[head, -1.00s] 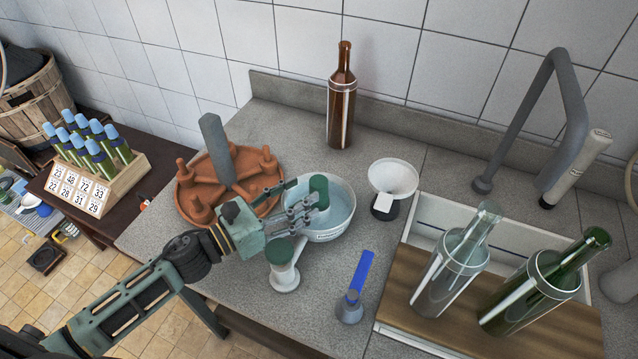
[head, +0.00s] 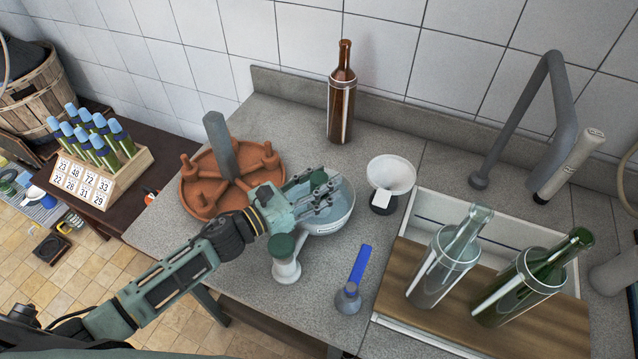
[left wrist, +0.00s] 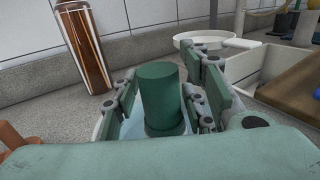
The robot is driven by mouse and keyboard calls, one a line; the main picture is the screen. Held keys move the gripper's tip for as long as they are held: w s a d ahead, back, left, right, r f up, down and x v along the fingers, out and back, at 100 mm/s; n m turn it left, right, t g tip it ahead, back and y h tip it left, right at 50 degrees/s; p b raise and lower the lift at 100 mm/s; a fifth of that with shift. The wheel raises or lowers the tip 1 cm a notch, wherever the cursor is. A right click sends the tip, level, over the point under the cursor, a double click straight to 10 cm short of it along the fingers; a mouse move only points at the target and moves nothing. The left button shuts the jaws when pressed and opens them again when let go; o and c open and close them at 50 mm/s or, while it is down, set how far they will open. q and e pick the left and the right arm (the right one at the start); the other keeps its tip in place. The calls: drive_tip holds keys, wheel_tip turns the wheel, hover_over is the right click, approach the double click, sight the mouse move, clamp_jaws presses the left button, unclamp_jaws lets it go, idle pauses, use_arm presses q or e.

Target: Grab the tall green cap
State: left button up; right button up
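The tall green cap (head: 318,177) stands in a pale bowl (head: 335,223) that seems to hold water. In the head view my gripper hides most of it. In the left wrist view the cap (left wrist: 160,95) is upright between the two fingers of my left gripper. The left gripper (head: 318,196) is open, with one finger on each side of the cap and narrow gaps showing. The cap's lower end is partly hidden in the left wrist view (left wrist: 162,110). My right gripper is not in view.
A green-topped white piece (head: 286,265) stands just below my left gripper. A terracotta-coloured round rack (head: 205,180) is to the left, a white funnel (head: 392,173) to the right, and a brown bottle (head: 341,100) behind. A blue-handled tool (head: 358,268) lies in front.

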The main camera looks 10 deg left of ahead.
sight(321, 176)
use_arm(q)
drive_tip(key=c, duration=0.6)
drive_tip(key=shift+c, duration=0.2)
wheel_tip(321, 176, up, 10)
drive_tip(key=shift+r, duration=0.1)
